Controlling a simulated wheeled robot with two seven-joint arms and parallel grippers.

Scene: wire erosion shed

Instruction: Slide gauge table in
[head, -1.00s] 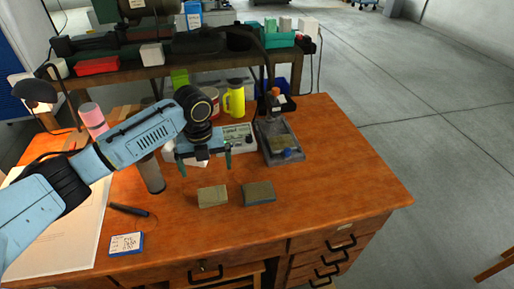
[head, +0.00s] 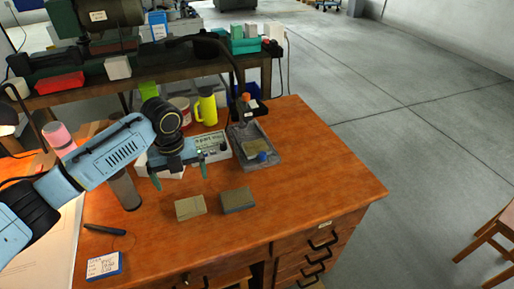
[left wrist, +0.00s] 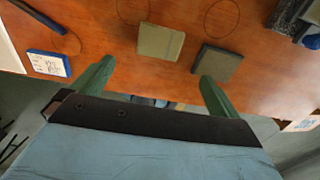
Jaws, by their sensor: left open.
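A wooden desk (head: 305,165) fills the middle of the head view; I cannot tell whether it or something on it is the gauge table. A grey tray (head: 272,160) with a tan block and a blue knob stands near its back right. My left gripper (head: 179,176) is open and empty above the desk, behind a tan block (head: 190,207) and a grey block (head: 237,200). In the left wrist view the open fingers (left wrist: 156,85) point toward the tan block (left wrist: 160,42) and grey block (left wrist: 216,63), with nothing between them. My right gripper is not in view.
A white box with a display (head: 215,147) and a yellow bottle (head: 207,109) stand behind my gripper. A blue-edged note card (head: 104,266) lies at the front left. The desk's right side is bare. Grey floor (head: 400,120) is open beyond; a wooden chair (head: 492,240) stands right.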

